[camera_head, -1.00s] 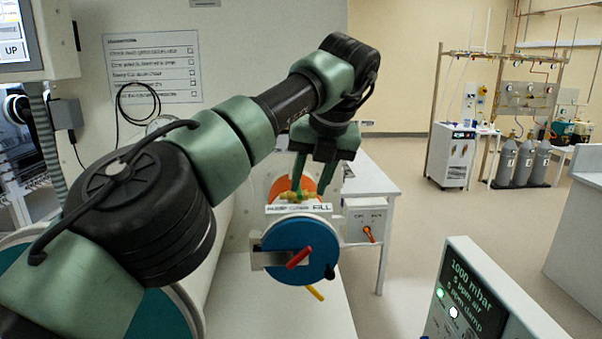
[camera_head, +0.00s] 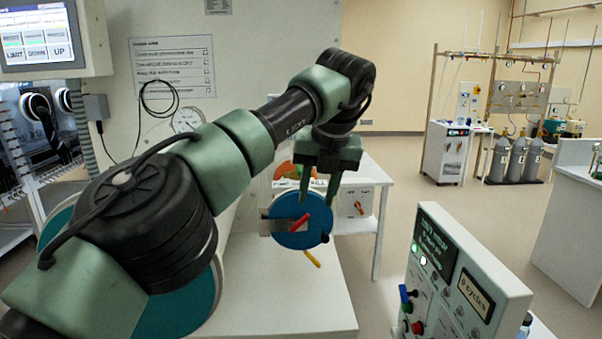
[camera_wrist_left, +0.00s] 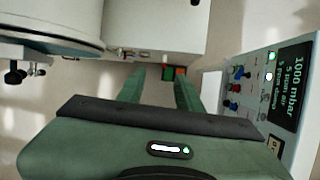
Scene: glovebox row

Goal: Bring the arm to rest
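My left arm reaches in from the left and bends over the front of the blue round door (camera_head: 300,222). My left gripper (camera_head: 319,190) points down, its two fingers apart, in front of the right end of the valve label. In the left wrist view my gripper (camera_wrist_left: 157,85) shows two green fingers spread, with nothing held between them. The fingers partly hide the label and the orange disc (camera_head: 305,152) behind. The door has a red handle (camera_head: 301,221). My right gripper is in neither view.
A control panel (camera_head: 455,268) with displays, lamps and knobs stands at the lower right. A touch screen (camera_head: 40,38) hangs at the upper left. A white table (camera_head: 362,172) stands behind the gripper.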

